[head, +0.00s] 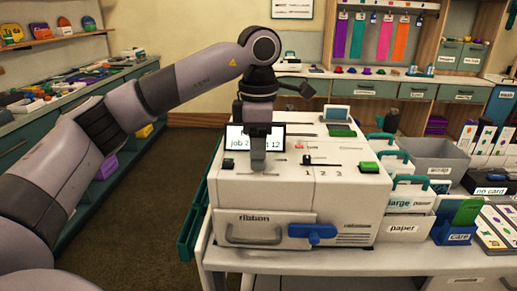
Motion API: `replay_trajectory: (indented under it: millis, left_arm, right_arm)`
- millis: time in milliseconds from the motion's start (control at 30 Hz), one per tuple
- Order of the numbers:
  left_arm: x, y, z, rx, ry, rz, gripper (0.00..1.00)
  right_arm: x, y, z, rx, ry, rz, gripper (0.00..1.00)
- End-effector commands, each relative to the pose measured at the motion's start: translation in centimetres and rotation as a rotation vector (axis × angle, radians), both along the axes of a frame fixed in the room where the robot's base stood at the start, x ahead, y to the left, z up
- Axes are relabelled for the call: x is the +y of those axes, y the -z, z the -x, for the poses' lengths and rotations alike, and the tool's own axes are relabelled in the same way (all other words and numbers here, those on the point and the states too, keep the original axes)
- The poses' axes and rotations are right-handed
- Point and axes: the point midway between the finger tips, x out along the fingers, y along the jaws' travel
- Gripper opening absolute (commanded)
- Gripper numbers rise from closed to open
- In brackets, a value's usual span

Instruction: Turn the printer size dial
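The printer (292,190) is a white box with a front drawer marked "ribbon" and a blue lever (312,233). On its top, a black knob (306,160) sits at the left end of a dark line above the figures 1, 2 and 3. I cannot tell whether this knob is the size dial. My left gripper (258,168) points down over the left part of the printer top, in front of the display (237,137), and hides part of its text. Its fingers look like one narrow block, so their opening is unclear. Contact with the top is unclear. My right gripper is out of view.
A green button (369,167) sits on the printer's right top. Paper holders (408,203) and a grey bin (436,158) stand at its right. Shelves line the back and left walls. Open floor (150,225) lies left of the printer.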

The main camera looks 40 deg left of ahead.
Motion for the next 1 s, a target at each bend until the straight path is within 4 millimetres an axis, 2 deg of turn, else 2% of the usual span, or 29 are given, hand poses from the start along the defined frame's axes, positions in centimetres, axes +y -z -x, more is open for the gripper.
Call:
replay_trajectory:
  millis: [367,533,700,867,1000]
  left_arm:
    - [0.0,-0.4,0.0,-0.001,0.002,0.0,0.57]
    - [-0.1,-2.8,0.0,-0.003,0.003,0.001,0.57]
    - [0.0,-5.6,0.0,-0.002,0.002,0.0,0.57]
    - [0.0,-6.9,0.0,-0.001,0.002,-0.001,0.57]
    - [0.0,-7.2,0.0,0.0,0.002,0.0,0.57]
  right_arm:
    - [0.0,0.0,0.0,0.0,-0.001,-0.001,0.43]
    - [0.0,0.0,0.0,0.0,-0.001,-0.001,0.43]
    - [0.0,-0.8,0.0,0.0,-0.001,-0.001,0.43]
    - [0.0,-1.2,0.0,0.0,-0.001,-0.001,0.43]
    - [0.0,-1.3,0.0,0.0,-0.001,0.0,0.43]
